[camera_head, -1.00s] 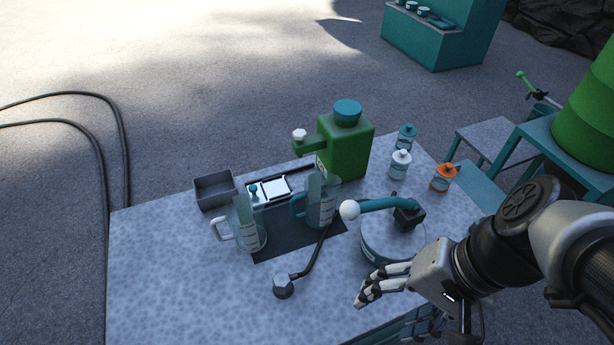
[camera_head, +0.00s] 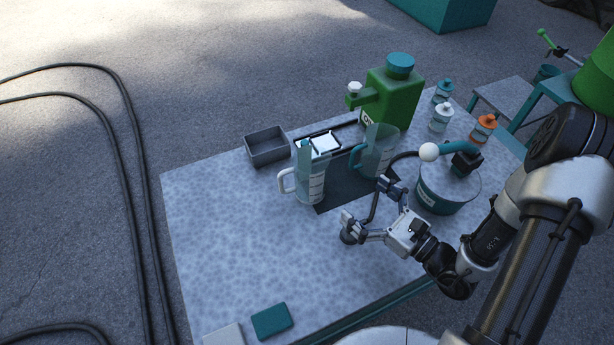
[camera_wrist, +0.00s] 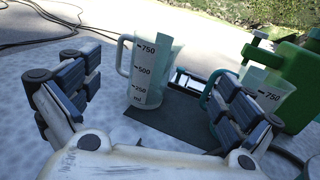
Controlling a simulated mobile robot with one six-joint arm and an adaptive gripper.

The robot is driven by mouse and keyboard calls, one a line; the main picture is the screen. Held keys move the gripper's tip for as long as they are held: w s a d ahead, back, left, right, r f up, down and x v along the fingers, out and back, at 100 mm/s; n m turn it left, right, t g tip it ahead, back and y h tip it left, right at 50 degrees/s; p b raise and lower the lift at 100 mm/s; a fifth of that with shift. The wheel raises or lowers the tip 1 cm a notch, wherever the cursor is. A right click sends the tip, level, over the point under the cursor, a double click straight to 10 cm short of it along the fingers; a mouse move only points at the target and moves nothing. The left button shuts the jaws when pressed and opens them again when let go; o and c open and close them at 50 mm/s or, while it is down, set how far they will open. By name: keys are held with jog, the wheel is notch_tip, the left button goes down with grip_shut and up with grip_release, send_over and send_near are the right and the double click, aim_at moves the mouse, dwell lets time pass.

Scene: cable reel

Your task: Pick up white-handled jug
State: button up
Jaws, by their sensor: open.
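The white-handled jug (camera_head: 311,182) is clear, with a measuring scale, and stands upright at the left end of a dark mat (camera_head: 338,191). Its white handle points left in the head view. In the wrist view the jug (camera_wrist: 150,75) stands ahead, between the two fingers but beyond them. My gripper (camera_head: 369,210) is open and empty, to the right of and nearer than the jug in the head view. It also shows in the wrist view (camera_wrist: 155,100) with its fingers spread wide. A teal-handled jug (camera_head: 377,152) stands right of the white-handled one, partly behind my right finger in the wrist view.
A green canister (camera_head: 392,98) stands behind the jugs. A grey tray (camera_head: 267,150) is behind left. A round drum (camera_head: 447,188) with a teal lever (camera_head: 459,148) stands right. Small bottles (camera_head: 441,117) line the back right. The table's left part (camera_head: 230,240) is clear.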

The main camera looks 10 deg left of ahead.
aim_at(325, 170)
jog(key=b+x, duration=0.2)
jog(key=x, duration=1)
jog(key=shift+a, duration=0.1)
jog(key=x, duration=0.2)
jog(key=b+x, duration=0.1)
jog(key=x, duration=0.1)
jog(key=shift+s+a+f+b, duration=0.15)
jog(key=shift+a+f+b, duration=0.1)
jog(key=shift+b, duration=0.05)
jog(key=shift+w+a+r, duration=0.1)
jog(key=shift+w+a, duration=0.2)
jog(key=shift+c, duration=0.6)
jog(key=c, duration=1.4)
